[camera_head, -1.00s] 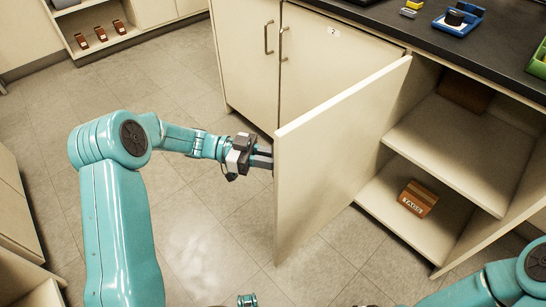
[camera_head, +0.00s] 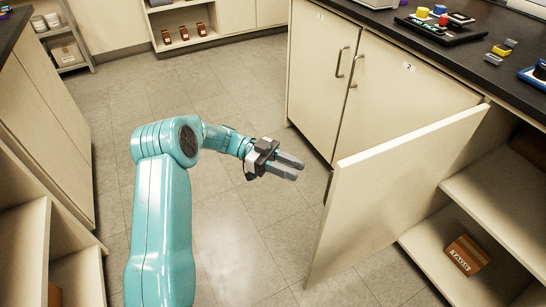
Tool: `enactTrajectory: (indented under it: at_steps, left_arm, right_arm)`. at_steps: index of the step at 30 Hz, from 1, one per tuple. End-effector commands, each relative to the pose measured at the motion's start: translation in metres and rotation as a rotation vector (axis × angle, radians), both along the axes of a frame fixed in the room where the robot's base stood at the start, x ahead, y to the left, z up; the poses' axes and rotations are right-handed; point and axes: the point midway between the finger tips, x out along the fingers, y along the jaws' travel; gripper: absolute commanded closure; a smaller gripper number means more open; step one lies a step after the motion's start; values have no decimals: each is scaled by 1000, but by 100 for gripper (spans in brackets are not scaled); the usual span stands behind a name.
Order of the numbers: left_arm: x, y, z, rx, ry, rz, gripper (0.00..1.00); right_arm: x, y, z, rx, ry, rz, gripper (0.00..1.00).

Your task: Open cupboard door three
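An open cream cupboard door (camera_head: 395,192) stands out from the cabinet just right of the door labelled 2 (camera_head: 395,95). No number shows on the face turned to me; its other face is mostly hidden. A small dark piece, perhaps its handle, shows at its free edge. The cupboard's shelves (camera_head: 500,200) are exposed to the right. My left gripper (camera_head: 298,171) is left of the door's free edge, apart from it. Its two grey fingers have a gap between them with nothing held. My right gripper is not in view.
A brown box (camera_head: 466,255) lies on the lower shelf. The black countertop (camera_head: 440,60) above carries several small items. Open shelving (camera_head: 30,250) stands at the left. The tiled floor (camera_head: 235,240) between is clear.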

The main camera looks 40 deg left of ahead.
Motion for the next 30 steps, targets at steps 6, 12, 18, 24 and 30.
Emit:
enactTrajectory:
  at_steps: [6, 12, 18, 24, 30]
  left_arm:
    - [-6, 44, 0, 1, 0, 3, 71]
    - [-9, 59, 0, 0, 1, 0, 71]
    - [-9, 60, 0, 0, 1, 0, 71]
    - [-9, 60, 0, 0, 1, 0, 71]
    - [-9, 60, 0, 0, 1, 0, 71]
  right_arm:
    - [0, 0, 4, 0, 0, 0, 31]
    - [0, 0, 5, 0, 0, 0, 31]
    - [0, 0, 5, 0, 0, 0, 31]
    - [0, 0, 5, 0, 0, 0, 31]
    - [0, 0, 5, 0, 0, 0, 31]
